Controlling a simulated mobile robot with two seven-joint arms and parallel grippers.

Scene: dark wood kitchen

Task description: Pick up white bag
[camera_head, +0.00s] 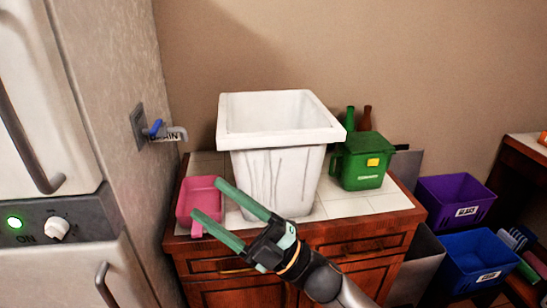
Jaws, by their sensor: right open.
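No white bag can be told for sure in the head view. The large white thing here is a square, stiff-looking container (268,172) with a thick rim and grey streaks, upright on the tiled top of a wooden cabinet. My right gripper (208,199) reaches in from the lower right, in front of the container's lower left. My left gripper is out of view.
Purple (452,196) and blue (478,257) crates sit lower right. A wall tap (163,132) and a large appliance (50,120) are at left.

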